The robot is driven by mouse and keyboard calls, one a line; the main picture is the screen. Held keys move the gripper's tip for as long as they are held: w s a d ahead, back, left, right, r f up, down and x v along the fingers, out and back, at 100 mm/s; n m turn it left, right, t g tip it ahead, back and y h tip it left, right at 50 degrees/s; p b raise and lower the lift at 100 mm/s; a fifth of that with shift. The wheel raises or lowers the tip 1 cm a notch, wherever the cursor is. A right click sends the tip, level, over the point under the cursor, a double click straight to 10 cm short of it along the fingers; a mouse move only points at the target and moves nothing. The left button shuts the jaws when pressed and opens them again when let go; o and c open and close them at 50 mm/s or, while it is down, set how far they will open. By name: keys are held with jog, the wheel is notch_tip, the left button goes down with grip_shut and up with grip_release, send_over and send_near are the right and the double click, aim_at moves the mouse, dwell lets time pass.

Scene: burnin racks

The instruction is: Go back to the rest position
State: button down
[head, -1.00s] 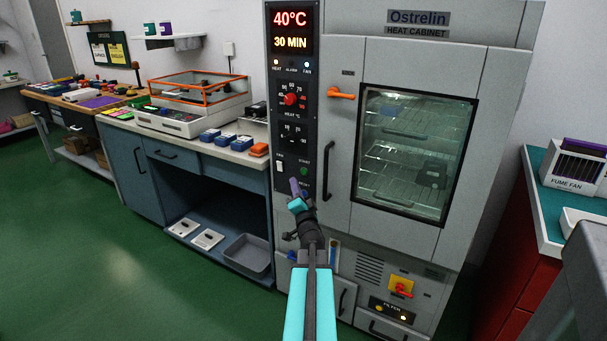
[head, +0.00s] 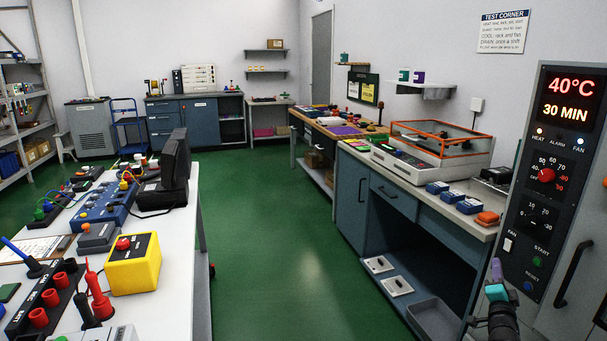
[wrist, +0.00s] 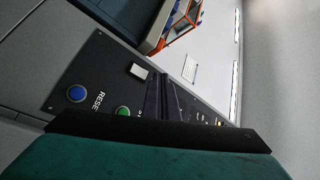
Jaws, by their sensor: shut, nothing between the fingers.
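My gripper (head: 496,271) shows at the lower right of the head view, in front of the heat cabinet's dark control panel (head: 556,190). It is shut with nothing between its fingers. In the wrist view my gripper's dark fingers (wrist: 160,100) stand close together before the same panel. That panel shows a blue RESET button (wrist: 77,93), a green START button (wrist: 123,112) and a white FAN switch (wrist: 138,71). In the head view the display (head: 569,99) reads 40°C and 30 MIN. I cannot tell whether the gripper touches the panel.
A white bench (head: 190,250) with a yellow box (head: 134,264) and test gear stands at the left. A blue-grey counter (head: 350,190) runs along the right, with a grey bin (head: 433,318) low down. The green floor (head: 270,250) between them is clear.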

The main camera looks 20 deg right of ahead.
jog(key=w+a+f+n+t+y+p, duration=0.1)
jog(key=w+a+f+y+p, duration=0.15)
jog(key=w+a+f, duration=0.5)
jog(key=w+a+f+n+y+p, duration=0.15)
jog(key=w+a+y, duration=0.25)
jog(key=w+a, duration=0.75)
jog(key=s+a+f+n+g+y+p, duration=0.1)
jog(key=a+f, duration=0.5)
jog(key=a, duration=0.2)
jog(key=a+f+n+g+y+p, duration=0.1)
jog(key=a+f+g, duration=0.1)
jog(key=a+f, duration=0.5)
jog(key=s+a+f+n+g+y+p, duration=0.15)
jog(key=a+f, duration=0.25)
jog(key=a, duration=0.6)
jog(key=s+a+f+n+g+y+p, duration=0.2)
jog(key=s+a+f+n+g, duration=0.45)
jog(key=s+a+f, duration=0.85)
jog(key=s+a+n+g, duration=0.1)
jog(key=s+n+g, duration=0.1)
jog(key=s, duration=0.6)
jog(key=s+a+n+g+y, duration=0.1)
jog(key=s+a+n+g, duration=0.1)
jog(key=s+g, duration=0.3)
jog(key=s+a+n+g, duration=0.2)
jog(key=s+n+g, duration=0.1)
jog(key=s, duration=0.8)
jog(key=shift+s+r+g, duration=0.3)
jog(key=shift+r+g, duration=0.05)
jog(key=shift+g, duration=0.05)
